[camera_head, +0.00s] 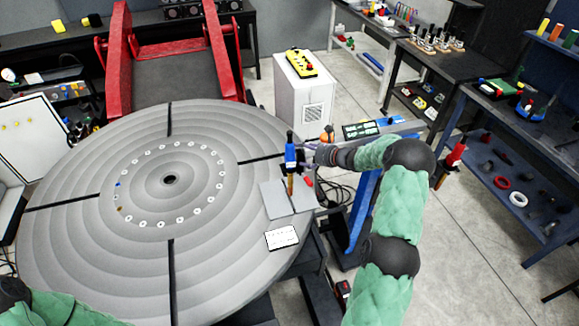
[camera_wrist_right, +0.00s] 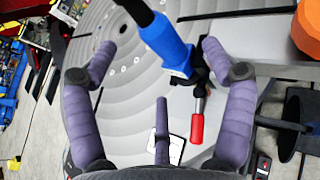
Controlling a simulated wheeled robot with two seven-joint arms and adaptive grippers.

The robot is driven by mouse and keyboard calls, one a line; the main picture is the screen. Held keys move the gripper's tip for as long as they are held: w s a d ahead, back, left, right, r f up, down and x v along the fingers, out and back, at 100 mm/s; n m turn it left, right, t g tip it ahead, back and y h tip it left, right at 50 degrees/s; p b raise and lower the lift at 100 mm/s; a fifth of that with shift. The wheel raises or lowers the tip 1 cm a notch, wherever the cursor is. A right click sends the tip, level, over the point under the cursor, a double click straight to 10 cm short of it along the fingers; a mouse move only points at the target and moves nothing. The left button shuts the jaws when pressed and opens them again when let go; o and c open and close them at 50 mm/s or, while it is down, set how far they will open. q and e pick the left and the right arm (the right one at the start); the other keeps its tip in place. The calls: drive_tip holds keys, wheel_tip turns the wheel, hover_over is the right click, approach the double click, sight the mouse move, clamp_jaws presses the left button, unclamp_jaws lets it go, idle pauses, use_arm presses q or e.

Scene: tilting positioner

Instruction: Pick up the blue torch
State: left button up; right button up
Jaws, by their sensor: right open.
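The blue torch (camera_head: 291,155) stands upright near the right edge of the round grey table in the head view, above a small grey plate. In the right wrist view the blue torch (camera_wrist_right: 166,42) shows as a thick blue body with a black part at its top. My right gripper (camera_head: 304,156) is beside it, on its right in the head view. In the right wrist view the right gripper (camera_wrist_right: 158,48) is open, with its purple fingers apart on either side of the torch. I cannot tell whether they touch it. My left gripper is out of view.
The grey round table (camera_head: 100,240) has slots and a ring of holes. A red-handled tool (camera_wrist_right: 197,122) lies close by the torch. A white cabinet (camera_head: 303,92) with a yellow control box (camera_head: 301,63) stands behind. An orange object (camera_wrist_right: 307,28) is at the wrist view's right.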

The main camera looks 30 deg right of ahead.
sight(292, 150)
drive_tip(key=shift+x, duration=1.15)
drive_tip(key=shift+s+a+f+p+x, duration=0.1)
drive_tip(key=shift+p+x, duration=0.3)
drive_tip(key=shift+x, duration=0.35)
drive_tip(key=shift+s+a+f+p+x, duration=0.15)
drive_tip(key=shift+p+x, duration=0.25)
drive_tip(key=shift+x, duration=0.4)
drive_tip(key=shift+a+f+p+x, duration=0.1)
drive_tip(key=shift+p+x, duration=0.3)
drive_tip(key=shift+x, duration=0.35)
drive_tip(key=c, duration=1.2)
drive_tip(key=shift+w+d+r, duration=0.15)
drive_tip(key=shift+r, duration=0.05)
drive_tip(key=shift+c, duration=0.8)
drive_tip(key=shift+r, duration=0.15)
